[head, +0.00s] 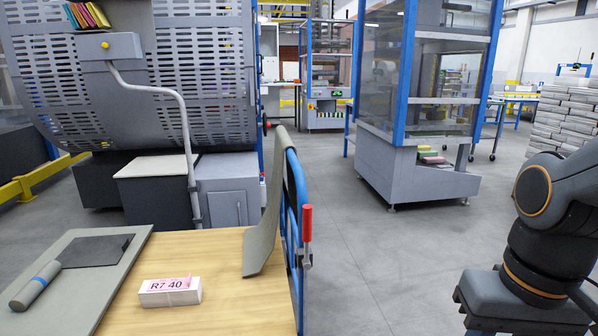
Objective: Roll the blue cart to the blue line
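A blue tubular frame (293,195) stands upright at the right edge of a wooden top in the lower middle. A red grip (307,222) sits on its right side. A grey curved panel (265,212) leans against its left side. I cannot tell whether this frame is the blue cart, since its lower part is cut off and no wheels show. No blue line shows on the visible floor. Dark links of my arm fill the right edge, but my gripper is out of view.
The wooden top (235,302) holds a bundle labelled "R7 40" (170,292), a grey board and a roller (36,285). A large perforated machine (205,75) stands behind. A blue-framed glazed machine (425,168) stands right of centre. Grey floor (365,245) between is clear.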

